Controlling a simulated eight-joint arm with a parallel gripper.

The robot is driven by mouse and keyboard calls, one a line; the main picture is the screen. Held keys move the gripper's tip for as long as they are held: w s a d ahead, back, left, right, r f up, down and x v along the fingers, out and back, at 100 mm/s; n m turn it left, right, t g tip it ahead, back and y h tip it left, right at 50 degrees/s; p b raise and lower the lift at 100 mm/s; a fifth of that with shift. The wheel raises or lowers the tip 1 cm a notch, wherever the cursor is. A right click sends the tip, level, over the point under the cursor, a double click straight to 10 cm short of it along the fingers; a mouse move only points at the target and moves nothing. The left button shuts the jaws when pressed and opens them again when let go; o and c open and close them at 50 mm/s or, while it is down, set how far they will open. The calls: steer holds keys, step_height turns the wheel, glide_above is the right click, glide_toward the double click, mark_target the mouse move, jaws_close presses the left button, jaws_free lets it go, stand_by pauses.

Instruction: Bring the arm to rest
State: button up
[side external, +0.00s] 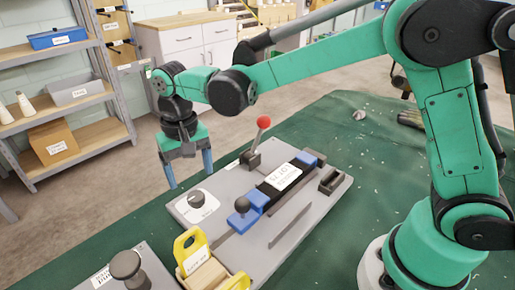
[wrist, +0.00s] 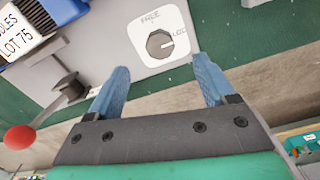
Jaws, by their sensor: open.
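My gripper (side external: 188,170) hangs in the air at the left, above and beyond the far left edge of the grey board (side external: 292,236). Its two blue fingers are apart with nothing between them; they also show in the wrist view (wrist: 160,85). A dark knob on a white dial plate (side external: 196,199) sits on the board near the gripper, and in the wrist view the dial (wrist: 159,43) lies just beyond the fingertips. My arm is stretched out to the left over the green table.
A red-topped lever (side external: 263,122) stands up from the board. A blue and black slide unit (side external: 280,184) with a label lies along it. A yellow-handled holder (side external: 192,252) and a second knobbed block (side external: 126,266) are at the front. Shelves (side external: 60,90) stand behind. The green cloth (side external: 345,120) is clear at the back.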

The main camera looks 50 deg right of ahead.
steer(key=s+d+r+n+t, duration=0.1)
steer(key=s+d+r+t, duration=0.1)
steer(key=s+d, duration=0.3)
steer(key=s+d+r+n+t, duration=0.1)
steer(key=s+d+r+t, duration=0.2)
steer(key=s+d+t, duration=0.2)
steer(key=shift+s+d, duration=0.4)
steer(key=shift+d, duration=0.85)
